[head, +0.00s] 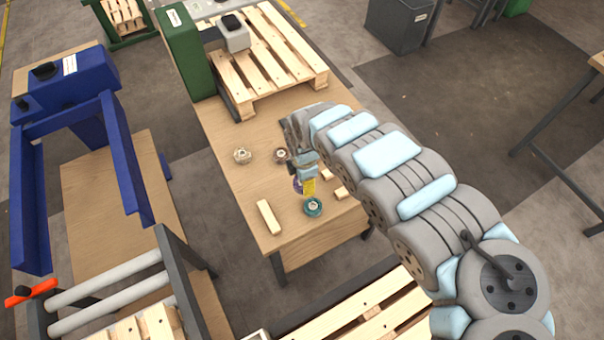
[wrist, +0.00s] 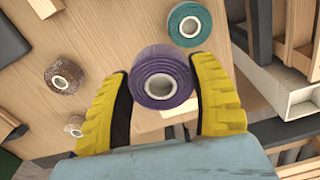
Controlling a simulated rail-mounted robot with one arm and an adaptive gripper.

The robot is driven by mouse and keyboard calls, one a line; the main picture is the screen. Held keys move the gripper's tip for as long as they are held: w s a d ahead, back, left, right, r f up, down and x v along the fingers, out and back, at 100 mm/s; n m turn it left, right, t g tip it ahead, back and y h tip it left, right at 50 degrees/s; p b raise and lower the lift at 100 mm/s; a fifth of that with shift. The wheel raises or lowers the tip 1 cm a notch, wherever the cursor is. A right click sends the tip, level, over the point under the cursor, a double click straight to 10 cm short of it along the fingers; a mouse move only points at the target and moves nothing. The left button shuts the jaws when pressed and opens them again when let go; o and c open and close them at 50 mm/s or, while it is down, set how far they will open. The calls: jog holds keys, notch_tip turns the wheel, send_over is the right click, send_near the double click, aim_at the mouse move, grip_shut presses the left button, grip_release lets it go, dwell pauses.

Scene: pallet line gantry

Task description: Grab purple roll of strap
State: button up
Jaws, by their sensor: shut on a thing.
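The purple roll of strap (wrist: 149,66) sits between the two yellow ribbed fingers of my gripper (wrist: 164,85) in the wrist view. The fingers touch it on both sides, and its white core faces the camera. In the head view my gripper (head: 306,186) is over the wooden table, with only a sliver of the purple roll (head: 298,184) showing behind a yellow finger. I cannot tell whether the roll is clear of the tabletop.
A teal roll (head: 313,207) stands close by on the table (head: 235,200). A brown roll (head: 281,156) and a pale roll (head: 242,156) lie farther left. Wooden blocks (head: 268,217) lie near the front. A pallet (head: 262,60) covers the table's far end.

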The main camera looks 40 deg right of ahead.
jog(key=shift+s+r+p, duration=0.4)
jog(key=shift+r+p, duration=0.1)
jog(key=s+a+r+p, duration=0.2)
jog(key=s+p, duration=0.3)
jog(key=p, duration=0.3)
jog(key=shift+s+a+r, duration=0.2)
jog(key=shift+a+r, duration=0.05)
jog(key=shift+a, duration=0.2)
